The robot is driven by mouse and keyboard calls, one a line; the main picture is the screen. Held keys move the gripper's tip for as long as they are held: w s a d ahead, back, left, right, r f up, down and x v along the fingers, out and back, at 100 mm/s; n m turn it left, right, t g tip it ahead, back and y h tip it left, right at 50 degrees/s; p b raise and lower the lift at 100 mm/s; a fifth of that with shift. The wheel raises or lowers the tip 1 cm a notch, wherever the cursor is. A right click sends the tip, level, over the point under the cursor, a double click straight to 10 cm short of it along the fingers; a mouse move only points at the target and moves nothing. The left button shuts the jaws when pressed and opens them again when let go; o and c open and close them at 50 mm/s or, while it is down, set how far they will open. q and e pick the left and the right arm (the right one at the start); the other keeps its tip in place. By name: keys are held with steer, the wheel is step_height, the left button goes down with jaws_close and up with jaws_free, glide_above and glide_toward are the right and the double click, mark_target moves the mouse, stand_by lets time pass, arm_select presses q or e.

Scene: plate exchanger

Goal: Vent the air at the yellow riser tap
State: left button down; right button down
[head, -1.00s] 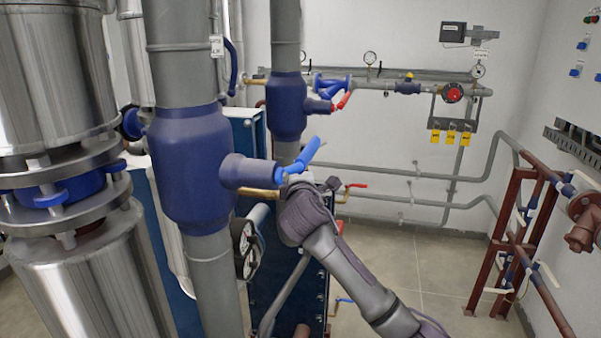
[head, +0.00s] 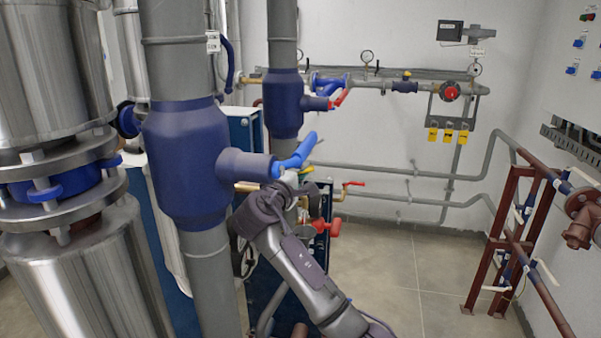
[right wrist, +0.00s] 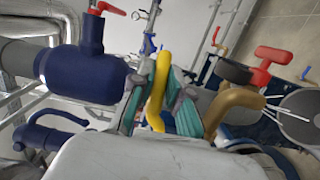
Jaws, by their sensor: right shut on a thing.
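The yellow tap handle (right wrist: 161,85) is a curved bar in the right wrist view. It stands between the teal-padded fingers of my right gripper (right wrist: 160,100), which is shut on it. A brass elbow (right wrist: 232,104) lies just right of the fingers. In the head view my right arm reaches up to the space beside the big riser, below the blue lever (head: 298,152). There my wrist covers the yellow handle and most of the gripper. My left gripper is in neither current view.
The thick riser with its blue valve body (head: 187,165) stands close left of my right arm. A red handle (head: 326,228) is just right of my wrist. A brown pipe rack (head: 495,235) stands at the right. The floor between is clear.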

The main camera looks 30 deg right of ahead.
steer(key=c, duration=1.1)
jaws_free()
